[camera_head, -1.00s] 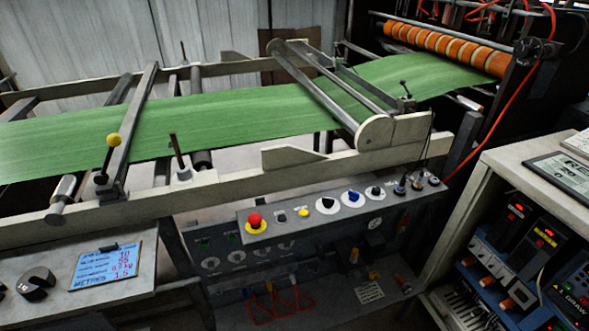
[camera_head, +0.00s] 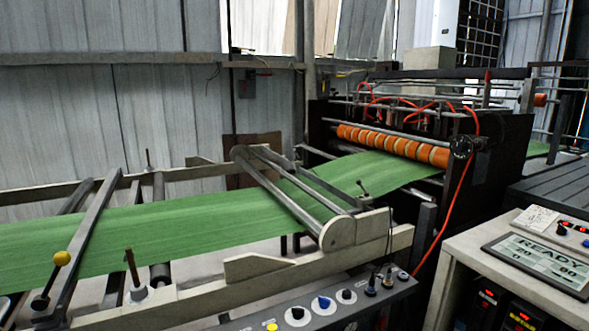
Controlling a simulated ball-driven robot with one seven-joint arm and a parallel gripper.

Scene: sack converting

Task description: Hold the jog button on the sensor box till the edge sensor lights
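A grey control box (camera_head: 330,305) with several knobs and buttons is at the bottom centre, mounted below the machine's cream side rail. A yellow button (camera_head: 272,327) shows at its lower left, cut by the frame edge. Black, blue and black rotary knobs follow to the right. I cannot tell which control is the jog button, or whether this is the sensor box. A lit edge sensor cannot be made out. The green web (camera_head: 150,232) runs from the left up to orange-banded rollers (camera_head: 392,146). My gripper is not in view.
At right, a cabinet carries a display (camera_head: 540,262) reading READY. A red hose (camera_head: 452,215) hangs beside the dark machine frame.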

